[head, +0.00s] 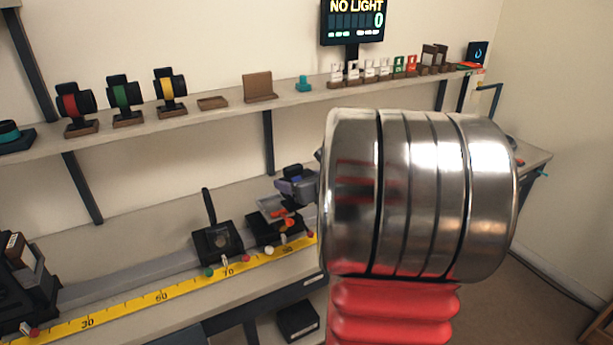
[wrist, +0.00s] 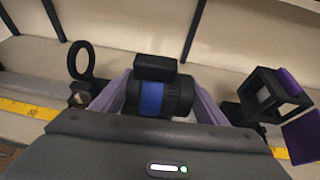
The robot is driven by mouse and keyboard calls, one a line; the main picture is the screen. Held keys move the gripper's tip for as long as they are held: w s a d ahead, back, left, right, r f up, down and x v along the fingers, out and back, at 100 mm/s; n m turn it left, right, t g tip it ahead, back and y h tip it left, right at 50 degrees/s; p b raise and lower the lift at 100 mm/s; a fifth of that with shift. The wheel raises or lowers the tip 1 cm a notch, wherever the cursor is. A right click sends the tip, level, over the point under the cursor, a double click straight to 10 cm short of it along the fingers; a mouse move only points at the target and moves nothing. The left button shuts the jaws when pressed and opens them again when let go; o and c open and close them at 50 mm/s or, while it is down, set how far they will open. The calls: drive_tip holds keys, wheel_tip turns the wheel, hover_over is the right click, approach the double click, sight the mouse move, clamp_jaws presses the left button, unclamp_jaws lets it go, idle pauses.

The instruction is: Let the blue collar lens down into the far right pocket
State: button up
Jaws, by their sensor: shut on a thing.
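The blue collar lens (wrist: 152,98) is a black barrel with a blue band, seen in the wrist view at the centre. My gripper (wrist: 160,103) has purple fingers on both sides of it, shut on it. In the head view my gripper (head: 296,188) is partly hidden behind my big metal arm link. The lens shows there only as a small dark and blue shape (head: 293,172), above the bench near the black holders. I cannot make out the far right pocket in either view.
A yellow ruler (head: 165,294) runs along the bench front. Black holders (head: 217,243) stand on the rail behind it. A black ring mount (wrist: 81,60) is left of the lens and a black open frame (wrist: 272,98) is right. The shelf holds red, green and yellow banded lenses (head: 172,88).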

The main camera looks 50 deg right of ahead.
drive_tip(key=w+a+f+n+y, duration=0.2)
drive_tip(key=a+f, duration=0.1)
drive_tip(key=a, duration=0.9)
drive_tip(key=w+a+f+n+y, duration=0.2)
drive_tip(key=w+a+f, duration=0.1)
drive_tip(key=a, duration=1)
drive_tip(key=w+a+f+n+y, duration=0.2)
drive_tip(key=w+a+f+y, duration=0.1)
drive_tip(key=a, duration=0.9)
drive_tip(key=shift+a+f, duration=0.25)
drive_tip(key=shift+f, duration=0.6)
